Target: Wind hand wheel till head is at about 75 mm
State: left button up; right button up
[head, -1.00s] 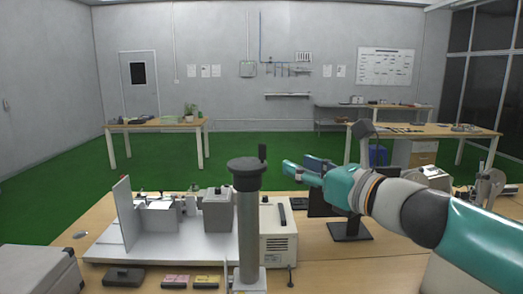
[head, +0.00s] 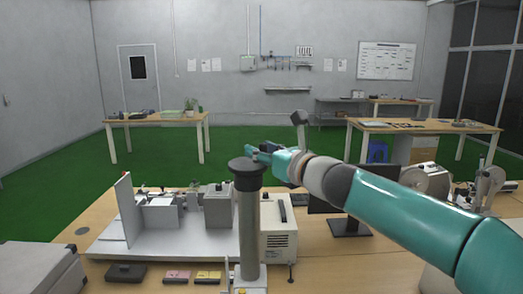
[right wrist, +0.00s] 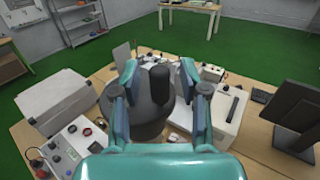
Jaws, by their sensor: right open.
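The hand wheel (head: 245,166) is a dark round cap on top of a grey upright column (head: 249,232) in the head view. In the right wrist view the wheel (right wrist: 143,112) lies below my right gripper, and its black upright handle (right wrist: 159,86) shows between the two fingers. My right gripper (head: 254,151) is at the wheel's top right in the head view. The fingers (right wrist: 157,72) are open, with gaps on both sides of the handle. In the head view the gripper hides the handle. No head position or mm scale can be read. My left gripper is out of view.
A grey fixture plate (head: 165,243) with blocks stands left of the column. A white instrument box (head: 280,235) is close on its right, with a monitor (head: 349,226) beyond.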

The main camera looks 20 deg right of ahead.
grip_shut()
jog(key=shift+s+a+f+m+h+b, duration=0.15)
jog(key=shift+m+h+b, duration=0.35)
jog(key=shift+b, duration=0.45)
jog(key=h+b, duration=0.1)
jog(key=m+h+b, duration=0.1)
jog(key=m+t+h+b, duration=0.1)
jog(key=h, duration=0.1)
jog(key=shift+s+a, duration=0.2)
jog(key=shift+s, duration=0.1)
jog(key=shift+s+a+m+h+b, duration=0.15)
jog(key=shift+m+h+b, duration=0.5)
jog(key=shift+m+h, duration=0.4)
jog(key=shift+s+r+m+g+h, duration=0.15)
jog(key=shift+m+h, duration=0.3)
jog(key=shift+h, duration=0.4)
jog(key=shift+s+r+m+g+h, duration=0.15)
jog(key=shift+m+h, duration=0.25)
jog(key=shift+h, duration=0.4)
jog(key=shift+f, duration=0.1)
